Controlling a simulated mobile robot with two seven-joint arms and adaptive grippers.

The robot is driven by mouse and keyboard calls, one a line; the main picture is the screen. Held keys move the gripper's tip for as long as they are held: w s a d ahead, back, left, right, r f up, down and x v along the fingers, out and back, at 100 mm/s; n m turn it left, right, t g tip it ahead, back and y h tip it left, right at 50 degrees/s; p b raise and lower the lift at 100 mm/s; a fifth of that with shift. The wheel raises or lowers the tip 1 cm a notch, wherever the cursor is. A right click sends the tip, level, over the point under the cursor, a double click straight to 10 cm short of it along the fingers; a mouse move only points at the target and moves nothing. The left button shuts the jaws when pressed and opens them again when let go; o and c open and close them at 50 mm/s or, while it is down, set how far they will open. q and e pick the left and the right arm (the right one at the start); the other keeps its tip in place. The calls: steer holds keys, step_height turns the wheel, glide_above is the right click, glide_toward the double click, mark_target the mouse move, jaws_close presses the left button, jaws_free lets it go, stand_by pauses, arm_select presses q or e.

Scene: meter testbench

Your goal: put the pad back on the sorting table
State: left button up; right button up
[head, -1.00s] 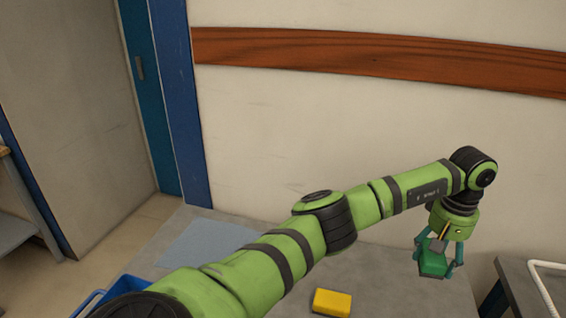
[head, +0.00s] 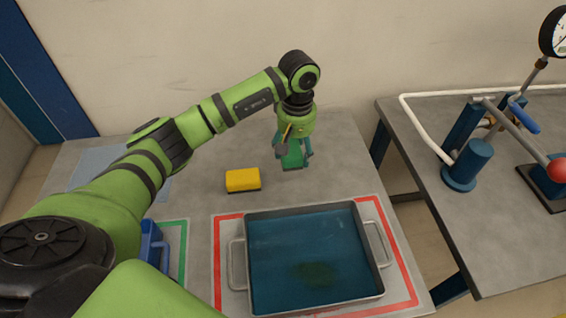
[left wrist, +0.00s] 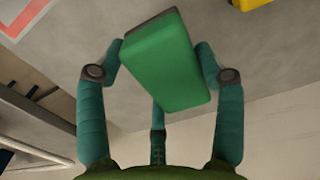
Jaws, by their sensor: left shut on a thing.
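My left gripper (head: 292,158) is shut on a green pad (head: 292,154) with a dark grey layer on one face. In the left wrist view the green pad (left wrist: 160,65) sits tilted between the teal fingers of the gripper (left wrist: 158,58). The gripper holds it over the back of the grey sorting table (head: 333,140), behind the tray; the exact height above the top is hard to tell. A yellow pad (head: 242,179) with a dark underside lies on the table, left of the held pad. My right gripper is not in view.
A metal tray (head: 238,265) of blue liquid with a dark patch stands inside a red outline. A blue bin (head: 152,245) is at the left, by a green outline, near a pale blue mat (head: 95,165). A second table (head: 430,215) with a gauge rig stands right, across a gap.

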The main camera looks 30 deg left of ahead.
mark_target(285, 179)
arm_select(q)
steer(key=shift+s+a+f+p, duration=0.2)
steer(key=shift+s+a+f, duration=0.1)
steer(key=shift+s, duration=0.35)
steer(key=shift+s+a+f+p, duration=0.2)
steer(key=shift+s+f, duration=0.1)
steer(key=shift+s, duration=0.3)
steer(key=shift+s+a+f, duration=0.1)
steer(key=shift+s+f, duration=0.25)
steer(key=shift+f, duration=0.1)
step_height(285, 179, down, 3)
steer(key=shift+f+p, duration=0.2)
steer(key=shift+p, duration=0.6)
steer(key=shift+w+f, duration=0.1)
steer(key=shift+f, duration=0.05)
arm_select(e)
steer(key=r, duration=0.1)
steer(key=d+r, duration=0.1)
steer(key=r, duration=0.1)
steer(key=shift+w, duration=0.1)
arm_select(q)
steer(key=shift+f, duration=0.1)
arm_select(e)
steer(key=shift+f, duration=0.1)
arm_select(q)
steer(key=shift+f+b, duration=0.15)
steer(key=shift+b, duration=0.15)
steer(key=o, duration=1.1)
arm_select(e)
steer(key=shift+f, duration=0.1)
